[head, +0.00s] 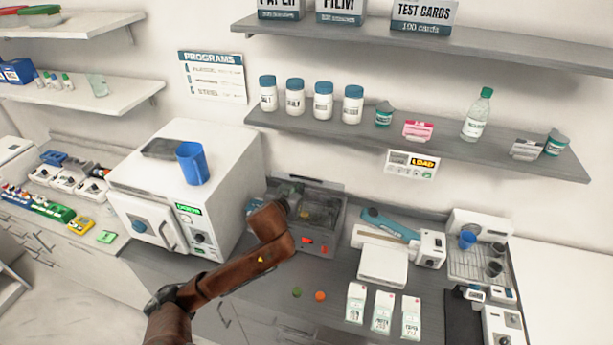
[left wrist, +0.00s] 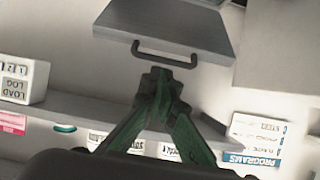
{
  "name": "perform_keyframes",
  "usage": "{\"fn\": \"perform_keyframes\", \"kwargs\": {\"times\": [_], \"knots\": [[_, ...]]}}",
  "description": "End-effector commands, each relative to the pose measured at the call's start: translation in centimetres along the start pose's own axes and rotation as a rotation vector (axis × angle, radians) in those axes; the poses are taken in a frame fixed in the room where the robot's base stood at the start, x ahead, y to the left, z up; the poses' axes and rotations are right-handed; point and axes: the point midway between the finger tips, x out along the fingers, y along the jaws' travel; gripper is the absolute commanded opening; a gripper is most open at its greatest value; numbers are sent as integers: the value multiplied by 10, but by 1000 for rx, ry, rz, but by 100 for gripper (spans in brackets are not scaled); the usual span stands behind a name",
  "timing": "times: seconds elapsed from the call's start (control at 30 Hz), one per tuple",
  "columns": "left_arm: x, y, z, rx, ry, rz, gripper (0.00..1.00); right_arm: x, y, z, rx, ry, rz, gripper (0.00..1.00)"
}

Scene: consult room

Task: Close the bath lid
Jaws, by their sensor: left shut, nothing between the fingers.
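The bath (head: 335,238) is a grey metal box on the counter, with its inside exposed. Its lid (head: 318,183) is raised at the back and shows nearly edge-on in the head view. In the left wrist view the lid (left wrist: 175,22) is a grey panel with a dark bar handle (left wrist: 165,57). My left gripper (left wrist: 160,82) is shut and empty, its green fingertips close to the handle in that view; I cannot tell whether they touch. In the head view my left arm reaches the bath's left side, and the fingers are mostly hidden. My right gripper is out of view.
A white oven-like machine (head: 150,190) with a blue cup (head: 192,163) on top stands left of the bath. A shelf (head: 450,150) with several jars hangs above. A white device (head: 382,263) and several white packets stand to the right.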

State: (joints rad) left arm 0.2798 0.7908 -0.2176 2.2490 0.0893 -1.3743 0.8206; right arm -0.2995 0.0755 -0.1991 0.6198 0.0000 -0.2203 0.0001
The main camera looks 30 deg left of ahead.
Motion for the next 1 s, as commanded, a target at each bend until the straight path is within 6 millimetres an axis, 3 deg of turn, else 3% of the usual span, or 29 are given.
{"fn": "perform_keyframes", "kwargs": {"times": [0.03, 0.1, 0.23, 0.37, 0.77, 1.0], "knots": [[-1, -1, -22, -10, 34, -3, 0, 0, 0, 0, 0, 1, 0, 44], [-2, -1, -40, -25, 60, -4, 0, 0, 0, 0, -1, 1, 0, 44], [2, -2, -53, -38, 78, -5, 0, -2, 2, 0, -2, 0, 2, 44], [18, -2, -54, -39, 76, -6, 0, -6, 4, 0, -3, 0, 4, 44], [98, -2, -61, -38, 76, -5, 0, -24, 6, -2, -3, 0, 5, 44], [89, -1, -28, -36, 75, -4, 0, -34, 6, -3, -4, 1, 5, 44]]}}
